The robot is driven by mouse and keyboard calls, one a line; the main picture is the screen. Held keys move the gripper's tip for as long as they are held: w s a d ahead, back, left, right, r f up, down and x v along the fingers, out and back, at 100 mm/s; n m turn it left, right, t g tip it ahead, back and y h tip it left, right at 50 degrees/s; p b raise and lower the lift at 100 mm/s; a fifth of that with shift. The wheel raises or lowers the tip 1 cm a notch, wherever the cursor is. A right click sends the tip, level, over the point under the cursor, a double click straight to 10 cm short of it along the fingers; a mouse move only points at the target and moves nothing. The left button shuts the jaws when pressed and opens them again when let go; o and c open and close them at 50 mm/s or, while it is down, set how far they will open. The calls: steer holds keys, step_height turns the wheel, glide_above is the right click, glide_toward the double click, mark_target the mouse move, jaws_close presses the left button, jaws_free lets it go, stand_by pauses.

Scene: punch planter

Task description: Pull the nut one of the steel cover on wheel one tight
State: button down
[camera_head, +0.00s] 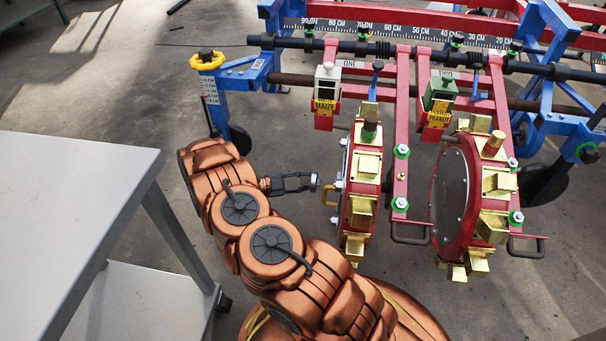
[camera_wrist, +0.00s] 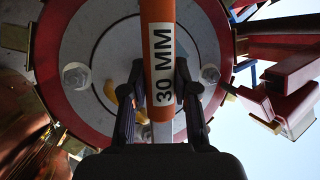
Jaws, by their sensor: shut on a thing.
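My gripper (camera_head: 298,182) is shut on an orange wrench (camera_wrist: 160,40) labelled "30 MM". The wrench runs upward across the wrist view and out of the top edge, so its far end is hidden. Behind it is the grey steel cover (camera_wrist: 105,45) of wheel one, ringed by a red rim (camera_wrist: 62,110). One nut (camera_wrist: 76,76) shows left of the wrench and another nut (camera_wrist: 210,74) right of it. I cannot tell which is nut one. In the head view, wheel one (camera_head: 366,165) stands just right of my gripper, and its cover is seen nearly edge-on.
A yellow handle (camera_wrist: 125,103) sits on the cover, partly behind my gripper. A second wheel (camera_head: 455,195) stands right of wheel one. The blue and red planter frame (camera_head: 450,25) spans the top. A grey table (camera_head: 70,190) stands at the left, with open floor between.

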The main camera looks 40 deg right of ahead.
steer(key=s+a+f+n+g+y+b, duration=0.1)
steer(key=s+a+f+n+y, duration=0.2)
steer(key=s, duration=0.5)
steer(key=shift+a+f+n+y, duration=0.35)
steer(key=shift+a+n+y, duration=0.15)
steer(key=shift+a+n, duration=0.7)
steer(key=shift+s+d+p, duration=1.35)
steer(key=shift+s+d, duration=0.3)
steer(key=shift+s, duration=0.05)
stand_by(0.8)
steer(key=shift+w+a, duration=0.1)
stand_by(0.7)
steer(key=shift+s+a+n+b, duration=0.2)
steer(key=shift+a+n+b, duration=0.1)
steer(key=shift+b, duration=0.1)
steer(key=shift+w, duration=0.15)
steer(key=shift+w+a+b, duration=1)
steer(key=shift+w+b, duration=0.05)
steer(key=shift+b, duration=0.2)
